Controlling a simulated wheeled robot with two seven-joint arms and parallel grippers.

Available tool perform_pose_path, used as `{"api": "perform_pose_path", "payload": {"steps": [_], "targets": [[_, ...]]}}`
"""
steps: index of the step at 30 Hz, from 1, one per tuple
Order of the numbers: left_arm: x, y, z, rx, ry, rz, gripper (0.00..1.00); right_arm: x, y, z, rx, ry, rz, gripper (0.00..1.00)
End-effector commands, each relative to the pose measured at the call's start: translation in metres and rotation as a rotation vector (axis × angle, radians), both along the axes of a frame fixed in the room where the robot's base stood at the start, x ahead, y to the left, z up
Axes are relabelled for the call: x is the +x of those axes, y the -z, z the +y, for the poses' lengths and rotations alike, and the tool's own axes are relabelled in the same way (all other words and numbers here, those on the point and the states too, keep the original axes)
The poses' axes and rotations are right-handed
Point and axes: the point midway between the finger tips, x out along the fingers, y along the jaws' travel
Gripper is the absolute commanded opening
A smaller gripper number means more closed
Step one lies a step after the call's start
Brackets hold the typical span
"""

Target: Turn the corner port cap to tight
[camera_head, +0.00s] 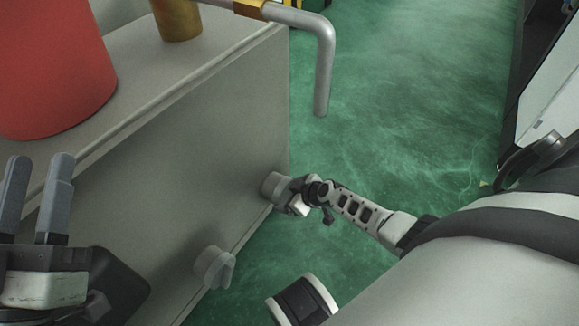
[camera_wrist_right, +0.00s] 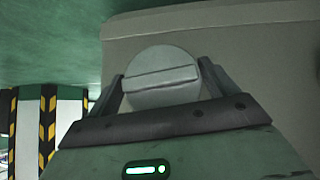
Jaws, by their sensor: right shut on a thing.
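The corner port cap (camera_head: 271,185) is a round grey cap low on the side of the grey casting, near its far vertical edge. In the right wrist view the cap (camera_wrist_right: 160,72) shows a raised bar across its face, nearly level and rising slightly to the right. My right gripper (camera_head: 288,190) is shut on this cap; in the wrist view a finger stands on either side of it. My left gripper (camera_head: 38,163) is at the left edge, fingers apart and empty, away from the cap.
A second grey cap (camera_head: 213,267) with a bar handle is on the same casting side, nearer me. A red cylinder (camera_head: 55,65), a brass fitting (camera_head: 177,18) and a bent grey pipe (camera_head: 322,60) are above. Green floor (camera_head: 420,90) is open beyond the casting.

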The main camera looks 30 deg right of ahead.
Motion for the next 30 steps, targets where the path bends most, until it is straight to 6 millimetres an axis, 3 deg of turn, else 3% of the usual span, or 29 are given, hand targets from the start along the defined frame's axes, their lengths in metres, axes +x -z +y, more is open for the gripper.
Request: {"api": "perform_pose_path", "payload": {"steps": [9, 24, 25, 30], "targets": [[-0.009, -0.027, -0.001, 0.062, -0.021, -0.28, 0.36, -0.001, 0.003, -0.001, 0.116, -0.002, 0.05, 0.62], [-0.012, -0.034, -0.002, 0.072, -0.024, -0.332, 0.36, -0.001, 0.001, 0.0, 0.14, 0.001, 0.06, 0.62], [-0.012, -0.034, -0.002, 0.072, -0.024, -0.332, 0.36, -0.001, 0.001, 0.0, 0.14, 0.001, 0.06, 0.91], [-0.012, -0.034, -0.002, 0.071, -0.023, -0.331, 0.36, -0.001, 0.001, 0.0, 0.139, 0.001, 0.058, 0.95]]}}
